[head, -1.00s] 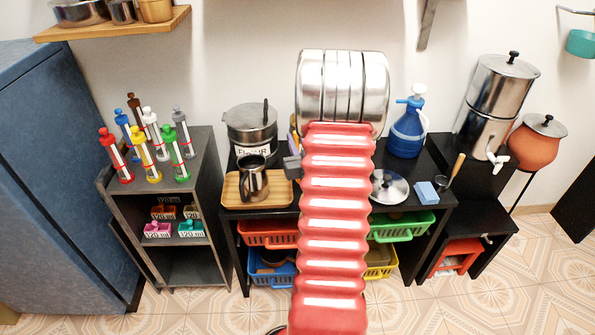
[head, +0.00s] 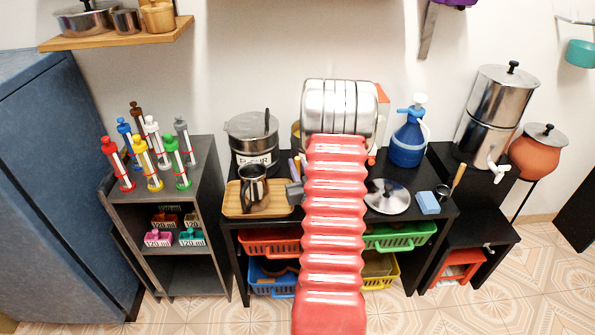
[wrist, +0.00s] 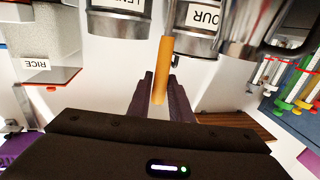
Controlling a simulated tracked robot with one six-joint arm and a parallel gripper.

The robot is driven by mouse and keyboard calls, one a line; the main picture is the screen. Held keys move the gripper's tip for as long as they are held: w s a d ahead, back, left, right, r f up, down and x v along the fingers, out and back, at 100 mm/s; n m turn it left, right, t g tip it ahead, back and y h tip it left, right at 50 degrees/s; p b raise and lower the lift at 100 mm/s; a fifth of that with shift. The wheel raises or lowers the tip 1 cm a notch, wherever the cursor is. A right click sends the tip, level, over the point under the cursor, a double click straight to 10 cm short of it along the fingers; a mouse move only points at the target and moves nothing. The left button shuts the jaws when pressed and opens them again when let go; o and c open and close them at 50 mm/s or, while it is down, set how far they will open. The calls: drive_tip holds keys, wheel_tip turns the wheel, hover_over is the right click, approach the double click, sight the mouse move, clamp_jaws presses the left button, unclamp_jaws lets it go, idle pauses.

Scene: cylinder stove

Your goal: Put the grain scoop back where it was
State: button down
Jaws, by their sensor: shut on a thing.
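The grain scoop shows in the wrist view as a tan wooden handle (wrist: 162,72), pointing away from my gripper. My gripper (wrist: 161,88) is shut on this handle, with its dark purple fingers on either side. The scoop's far end cannot be made out clearly against the canisters. In the head view my red arm hides most of the gripper; a bit of purple finger (head: 291,168) shows at its left, above the black table.
The flour canister (head: 252,140) and a steel mug (head: 253,184) on a wooden tray (head: 236,205) stand left of my arm. A blue pump bottle (head: 408,140), a steel disc (head: 387,197) and a blue sponge (head: 428,203) are right of it. A RICE container (wrist: 50,52) shows in the wrist view.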

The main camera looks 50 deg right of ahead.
drive_tip(key=shift+f, duration=1)
drive_tip(key=c, duration=1.6)
unclamp_jaws()
drive_tip(key=v, duration=1.2)
